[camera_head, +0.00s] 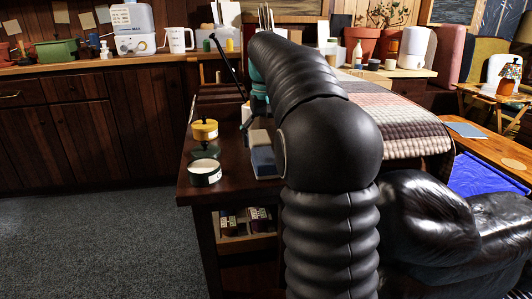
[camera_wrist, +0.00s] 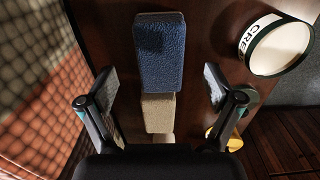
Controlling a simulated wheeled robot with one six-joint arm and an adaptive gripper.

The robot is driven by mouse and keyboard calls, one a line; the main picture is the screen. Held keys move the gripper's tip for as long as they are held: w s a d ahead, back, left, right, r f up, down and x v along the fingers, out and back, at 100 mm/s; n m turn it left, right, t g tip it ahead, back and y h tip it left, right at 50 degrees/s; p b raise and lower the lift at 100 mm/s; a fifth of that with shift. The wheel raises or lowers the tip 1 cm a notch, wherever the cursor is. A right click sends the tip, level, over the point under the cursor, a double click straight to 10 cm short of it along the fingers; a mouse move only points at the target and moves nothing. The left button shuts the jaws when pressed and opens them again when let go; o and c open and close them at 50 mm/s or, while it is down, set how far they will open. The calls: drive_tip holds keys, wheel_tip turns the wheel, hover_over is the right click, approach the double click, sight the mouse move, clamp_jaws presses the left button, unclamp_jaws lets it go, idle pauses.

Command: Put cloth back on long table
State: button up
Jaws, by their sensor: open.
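In the wrist view, a blue textured block, perhaps a folded cloth (camera_wrist: 160,50), lies on the dark wood table (camera_wrist: 205,35), with a beige block (camera_wrist: 158,113) just below it. My gripper (camera_wrist: 160,85) is open, its fingers on either side of these blocks with nothing held. In the head view, a blue and grey block (camera_head: 264,160) sits on the dark table (camera_head: 228,182), partly behind my arm; my gripper is mostly hidden. A pink and grey checked cloth (camera_head: 400,130) drapes over a surface to the right. I cannot tell which table is the long one.
A white-labelled round tin (camera_head: 204,174) and a yellow-topped item (camera_head: 204,130) stand near the dark table's left edge. A wall counter (camera_head: 75,67) carries a mug (camera_head: 178,40) and pots. A flat pale blue piece (camera_head: 466,129) lies at right. Carpet (camera_head: 100,235) is clear at left.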

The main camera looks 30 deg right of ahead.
sight(266, 158)
wheel_tip(266, 158, up, 6)
drive_tip(key=f+p, duration=0.1)
drive_tip(key=s+a+t, duration=0.2)
drive_tip(key=s+a, duration=0.4)
drive_tip(key=s, duration=0.1)
drive_tip(key=s+a+f+n+t, duration=0.1)
drive_tip(key=s+a+f, duration=0.4)
drive_tip(key=s, duration=0.5)
drive_tip(key=s+a+f+n+t, duration=0.2)
drive_tip(key=s+a+f, duration=0.3)
drive_tip(key=s+f, duration=0.5)
drive_tip(key=shift+f+t, duration=0.15)
drive_tip(key=shift+t, duration=0.15)
